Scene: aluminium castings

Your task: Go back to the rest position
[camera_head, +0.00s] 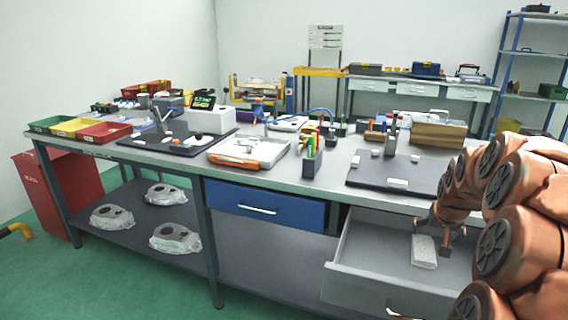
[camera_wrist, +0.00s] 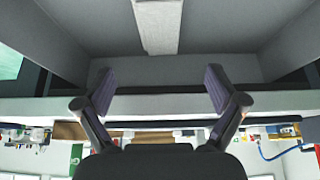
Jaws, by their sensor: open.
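My gripper (camera_wrist: 160,95) is open in the wrist view, with nothing between its two dark fingers. In the head view my gripper (camera_head: 445,243) is over the open grey drawer (camera_head: 345,270) at the lower right. A pale speckled block (camera_head: 424,252) lies on the drawer floor, just below and left of the gripper. The block also shows in the wrist view (camera_wrist: 158,25) beyond the fingertips, apart from them. My arm covers the drawer's right part.
The workbench (camera_head: 320,188) above holds a dark mat (camera_head: 375,177), a white and orange tray (camera_head: 250,152) and colored bins (camera_head: 105,131). A blue drawer (camera_head: 262,205) is shut left of the open one. Several castings (camera_head: 175,238) lie on the lower shelf. Green floor is clear in front.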

